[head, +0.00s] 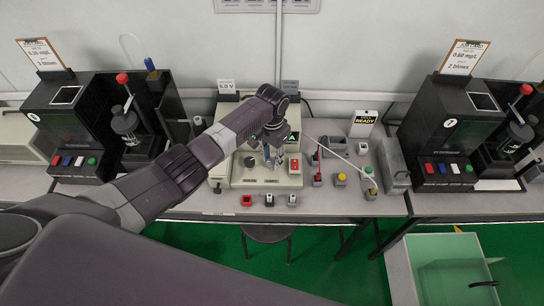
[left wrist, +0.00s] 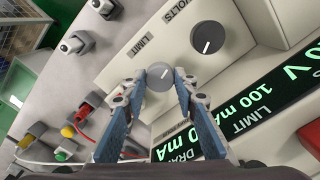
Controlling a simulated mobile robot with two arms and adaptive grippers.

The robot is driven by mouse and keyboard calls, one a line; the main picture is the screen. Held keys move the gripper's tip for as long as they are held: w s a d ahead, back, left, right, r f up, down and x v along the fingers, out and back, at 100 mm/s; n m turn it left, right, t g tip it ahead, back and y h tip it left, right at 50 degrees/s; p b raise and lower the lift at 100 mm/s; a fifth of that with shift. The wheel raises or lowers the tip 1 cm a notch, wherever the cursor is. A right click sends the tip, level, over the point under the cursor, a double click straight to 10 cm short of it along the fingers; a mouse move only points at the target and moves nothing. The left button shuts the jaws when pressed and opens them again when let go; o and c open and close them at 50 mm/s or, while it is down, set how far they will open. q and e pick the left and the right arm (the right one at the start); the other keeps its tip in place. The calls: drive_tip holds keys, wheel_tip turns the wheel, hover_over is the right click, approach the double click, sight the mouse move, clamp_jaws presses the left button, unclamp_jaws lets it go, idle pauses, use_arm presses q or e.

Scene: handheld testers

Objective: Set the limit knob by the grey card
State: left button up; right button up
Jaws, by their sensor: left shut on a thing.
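The beige power supply (head: 222,172) stands mid-bench in the head view, partly hidden by my left arm. In the left wrist view, the grey limit knob (left wrist: 160,77) sits beside its LIMIT label (left wrist: 139,44). My left gripper (head: 270,160) is shut on this knob, a blue-padded finger on each side; the fingers also show in the left wrist view (left wrist: 161,80). The display (left wrist: 255,110) reads LIMIT 100 mA. A grey card (head: 290,87) stands behind the supply, its print too small to read. A whiter card (head: 226,86) beside it seems to read 6.0 V. My right gripper is out of view.
The dark volts knob (left wrist: 207,37) is close to the limit knob. Black testers stand left (head: 70,125) and right (head: 450,135). Small blocks (head: 268,200) line the front edge.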

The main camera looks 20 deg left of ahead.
sight(272, 161)
use_arm(q)
drive_tip(key=shift+m, duration=1.6)
drive_tip(key=o, duration=1.1)
drive_tip(key=shift+o, duration=0.2)
drive_tip(key=shift+r, duration=0.55)
wheel_tip(272, 161, up, 11)
drive_tip(key=shift+s+f, duration=0.1)
